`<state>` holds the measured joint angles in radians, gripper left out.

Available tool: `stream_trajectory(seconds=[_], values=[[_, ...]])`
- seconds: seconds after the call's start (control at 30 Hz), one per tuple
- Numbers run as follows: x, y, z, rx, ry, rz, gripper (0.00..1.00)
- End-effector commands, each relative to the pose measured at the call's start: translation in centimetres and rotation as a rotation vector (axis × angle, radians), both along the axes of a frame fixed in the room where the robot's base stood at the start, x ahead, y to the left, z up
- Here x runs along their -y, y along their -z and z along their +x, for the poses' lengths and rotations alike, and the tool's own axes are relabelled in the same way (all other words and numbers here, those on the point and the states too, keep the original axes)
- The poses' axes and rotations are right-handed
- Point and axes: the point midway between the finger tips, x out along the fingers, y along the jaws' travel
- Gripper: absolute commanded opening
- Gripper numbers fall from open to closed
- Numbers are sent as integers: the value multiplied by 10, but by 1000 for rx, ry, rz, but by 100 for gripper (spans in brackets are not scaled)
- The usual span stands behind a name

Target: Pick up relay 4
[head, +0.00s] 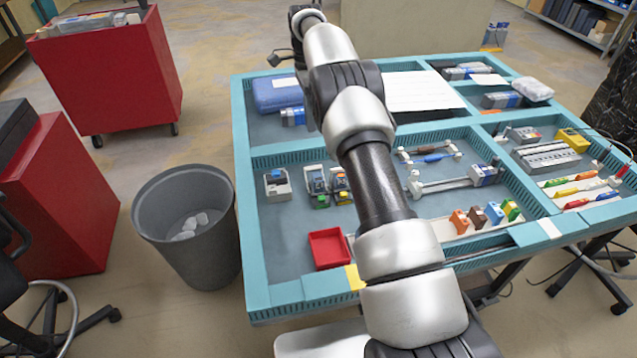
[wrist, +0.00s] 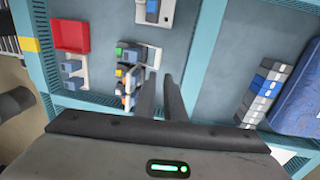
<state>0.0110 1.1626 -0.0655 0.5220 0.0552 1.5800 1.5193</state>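In the head view, relays in clear cases with green, orange and blue parts (head: 316,187) stand in the middle-left compartment, beside a grey-white socket block (head: 277,184). No label is legible, so I cannot tell which one is relay 4. The wrist view shows the relay group (wrist: 128,54) just left of my fingertips; the nearer finger overlaps part of it. My gripper (wrist: 162,80) has a gap between its two fingers and nothing visible in it. The finger tips appear above the tray floor. In the head view my arm hides the gripper.
A red bin (head: 327,248) sits in the same compartment; the wrist view shows it upper left. A row of grey blocks (wrist: 265,92) and a blue case (wrist: 305,95) lie across a teal divider (wrist: 215,70). Coloured blocks (head: 476,217) stand at the front right.

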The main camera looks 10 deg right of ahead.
Motion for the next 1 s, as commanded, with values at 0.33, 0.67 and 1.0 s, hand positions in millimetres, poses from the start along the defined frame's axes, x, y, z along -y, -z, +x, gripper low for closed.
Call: stream_trajectory(seconds=[0.33,0.67,1.0], values=[[24,-27,-33,43,-733,80,28],[-1,-38,-77,95,-1520,96,28],[-2,21,-80,95,-1565,99,28]])
